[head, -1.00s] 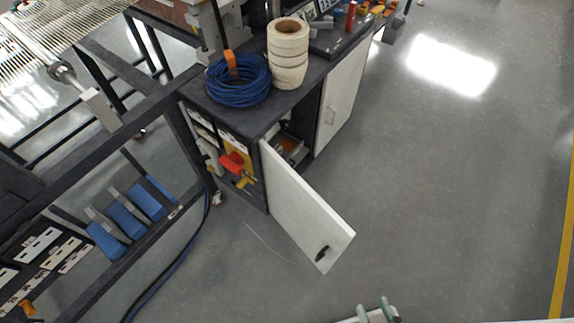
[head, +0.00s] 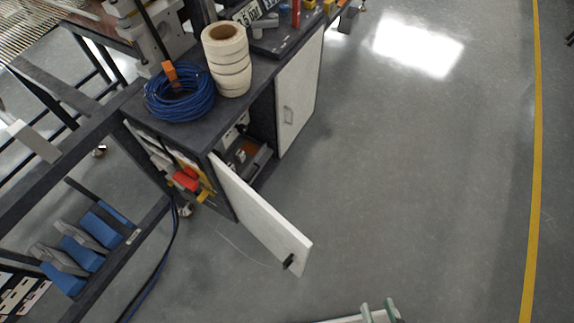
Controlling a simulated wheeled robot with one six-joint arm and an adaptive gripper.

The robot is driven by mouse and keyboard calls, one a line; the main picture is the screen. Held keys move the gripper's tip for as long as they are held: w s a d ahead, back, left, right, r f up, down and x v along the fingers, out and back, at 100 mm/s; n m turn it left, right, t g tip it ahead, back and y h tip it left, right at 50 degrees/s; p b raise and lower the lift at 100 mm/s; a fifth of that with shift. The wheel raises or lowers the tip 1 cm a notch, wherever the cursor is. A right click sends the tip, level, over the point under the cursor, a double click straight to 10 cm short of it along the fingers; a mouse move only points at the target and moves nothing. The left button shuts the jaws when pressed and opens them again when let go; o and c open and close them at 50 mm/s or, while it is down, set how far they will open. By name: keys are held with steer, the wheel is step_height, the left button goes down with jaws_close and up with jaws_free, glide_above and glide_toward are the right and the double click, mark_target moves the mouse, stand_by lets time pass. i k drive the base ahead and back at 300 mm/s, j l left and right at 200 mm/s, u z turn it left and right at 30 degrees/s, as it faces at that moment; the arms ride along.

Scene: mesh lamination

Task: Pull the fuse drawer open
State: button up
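The fuse drawer seems to be the grey tray-like drawer (head: 262,162) low inside the dark cabinet (head: 206,133), with something orange-brown in it. The cabinet's left white door (head: 262,215) stands wide open and hides part of the opening. Small pale parts (head: 239,155) show in or beside the drawer. How far the drawer is out and its handle cannot be made out. My gripper is not in view. Only a white piece with pale green parts, probably of my arm, shows at the bottom edge, well apart from the cabinet.
The right white door (head: 300,95) is shut. A blue cable coil (head: 180,95) and stacked cream tape rolls (head: 228,60) stand on top. A red switch (head: 186,180) is on the cabinet side. A frame with blue bins (head: 82,252) is at left. Floor (head: 420,180) at right is clear.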

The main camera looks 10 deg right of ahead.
mark_target(254, 149)
steer(key=i+l+z, duration=0.15)
steer(key=i+z, duration=0.6)
steer(key=i+l, duration=0.1)
steer(key=i, duration=1.75)
steer(key=i+u, duration=0.1)
steer(key=u, duration=0.3)
steer(key=i+u, duration=0.1)
steer(key=u, duration=0.25)
steer(key=i+u, duration=0.1)
steer(key=u, duration=0.3)
steer(key=i+l+u, duration=0.1)
steer(key=u, duration=1.3)
